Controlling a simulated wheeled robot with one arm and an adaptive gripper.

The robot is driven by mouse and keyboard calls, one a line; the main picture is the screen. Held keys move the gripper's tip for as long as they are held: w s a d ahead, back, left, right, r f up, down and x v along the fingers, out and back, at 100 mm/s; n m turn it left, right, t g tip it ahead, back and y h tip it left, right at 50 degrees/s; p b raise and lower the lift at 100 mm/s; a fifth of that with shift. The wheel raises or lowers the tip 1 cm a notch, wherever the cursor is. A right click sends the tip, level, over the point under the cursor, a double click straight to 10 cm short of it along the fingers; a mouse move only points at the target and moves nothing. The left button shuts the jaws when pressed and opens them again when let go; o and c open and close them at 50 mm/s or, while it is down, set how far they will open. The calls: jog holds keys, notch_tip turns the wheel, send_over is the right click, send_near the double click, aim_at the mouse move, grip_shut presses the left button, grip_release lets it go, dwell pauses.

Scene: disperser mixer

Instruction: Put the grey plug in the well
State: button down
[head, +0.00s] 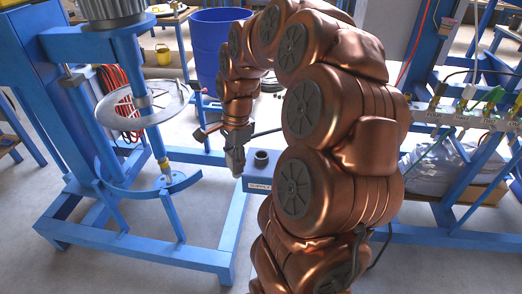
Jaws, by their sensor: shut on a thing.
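My gripper (235,161) hangs down at the end of my copper-coloured arm, near the middle of the head view. It is shut on the grey plug, which is small and hard to tell apart from the grey fingers. Just right of the fingers, a short dark grey cylinder with a dark opening (261,158) stands on a small blue box (258,183) with a white label. The fingers appear beside this cylinder, but the depth between them is unclear. I cannot tell for sure which thing is the well.
The blue mixer frame (72,130) stands at left, with a round metal disc (144,103) and a blue half-ring (138,190). A blue barrel (212,45) stands behind. A blue bench with valves (465,122) is at right. Grey floor (110,270) is clear in front.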

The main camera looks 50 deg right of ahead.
jog(key=w+d+p, duration=0.1)
jog(key=d, duration=0.3)
jog(key=w+d+p, duration=0.1)
jog(key=d, duration=0.4)
jog(key=w+d+f+p, duration=0.1)
jog(key=d+p, duration=0.1)
jog(key=d, duration=0.2)
jog(key=shift+w+d+f, duration=0.1)
jog(key=shift+w+d, duration=0.05)
jog(key=shift+d, duration=0.05)
jog(key=shift+f+p, duration=0.9)
jog(key=shift+f, duration=0.8)
jog(key=shift+d+f, duration=0.1)
jog(key=shift+f, duration=0.05)
jog(key=shift+f+b, duration=0.2)
jog(key=shift+b, duration=0.15)
jog(key=c, duration=0.8)
grip_release()
jog(key=shift+r, duration=0.1)
jog(key=shift+o, duration=0.2)
